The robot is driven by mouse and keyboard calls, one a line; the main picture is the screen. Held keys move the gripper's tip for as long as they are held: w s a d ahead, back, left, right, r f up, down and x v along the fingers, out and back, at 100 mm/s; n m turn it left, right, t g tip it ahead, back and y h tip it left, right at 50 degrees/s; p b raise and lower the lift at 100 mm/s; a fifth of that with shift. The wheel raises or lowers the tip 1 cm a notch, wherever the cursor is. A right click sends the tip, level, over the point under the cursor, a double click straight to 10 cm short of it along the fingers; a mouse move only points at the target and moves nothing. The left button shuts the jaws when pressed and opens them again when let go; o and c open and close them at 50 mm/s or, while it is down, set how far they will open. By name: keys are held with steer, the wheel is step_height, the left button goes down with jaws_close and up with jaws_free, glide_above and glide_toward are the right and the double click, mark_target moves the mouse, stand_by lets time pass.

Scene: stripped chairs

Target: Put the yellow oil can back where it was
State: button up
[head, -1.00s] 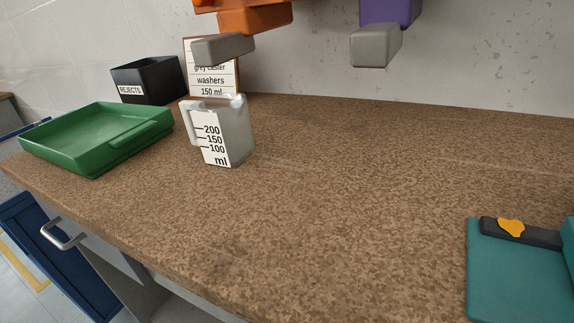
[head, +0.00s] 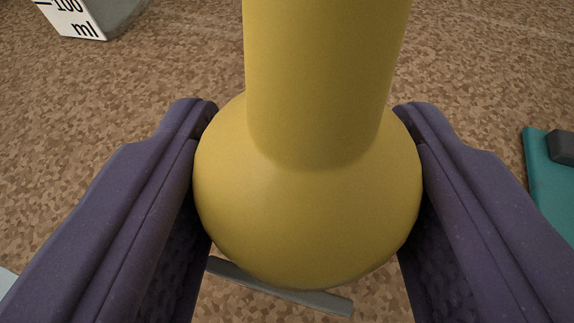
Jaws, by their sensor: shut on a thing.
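The yellow oil can (head: 308,210) fills the middle of the head view, with a rounded bulb below and a thick cylindrical part running up out of the top edge. My gripper (head: 303,112) is shut on it, one purple padded finger against each side of the bulb. The can hides much of the bench behind it. I cannot tell whether it touches the bench top.
The brown speckled bench top (head: 480,60) lies behind the can. A teal object (head: 548,180) with a dark block is at the right edge. A grey strip (head: 285,290) shows below the can.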

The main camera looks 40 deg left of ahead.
steer(key=shift+f, duration=0.45)
steer(key=shift+f, duration=0.25)
steer(key=o, duration=1.3)
steer(key=shift+r, duration=0.1)
